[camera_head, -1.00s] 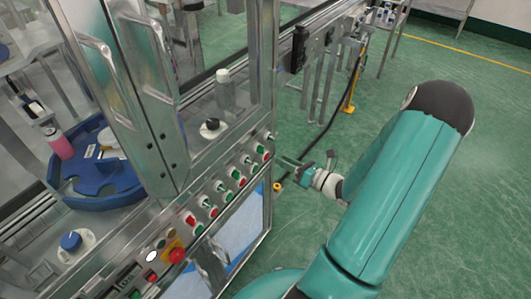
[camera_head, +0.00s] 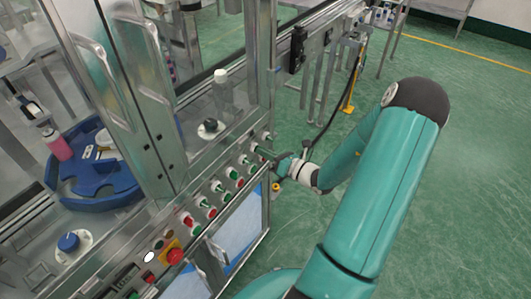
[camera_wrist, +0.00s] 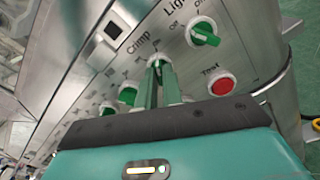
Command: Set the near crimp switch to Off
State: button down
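My gripper (camera_head: 268,156) is at the upper right end of the switch panel in the head view. In the wrist view its two narrow fingers (camera_wrist: 161,80) point at a switch (camera_wrist: 157,62) below the word "Crimp". The fingertips lie on either side of this switch, with a thin gap between them. Whether they press on it cannot be told. The fingers hide most of the handle, so its setting is unclear. Another green switch (camera_wrist: 127,95) sits to the lower left, on the same panel.
A green switch under "Light" (camera_wrist: 205,33) is at upper right, and a red "Test" button (camera_wrist: 221,86) sits just right of my fingers. A red emergency button on yellow (camera_head: 175,256) is at the panel's other end. The floor at right is clear.

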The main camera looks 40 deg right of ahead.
jog(key=shift+n, duration=0.4)
jog(key=n, duration=1.1)
dwell(0.6)
jog(key=c, duration=1.5)
grip_release()
jog(key=shift+w, duration=0.1)
jog(key=shift+c, duration=0.2)
jog(key=v, duration=1.4)
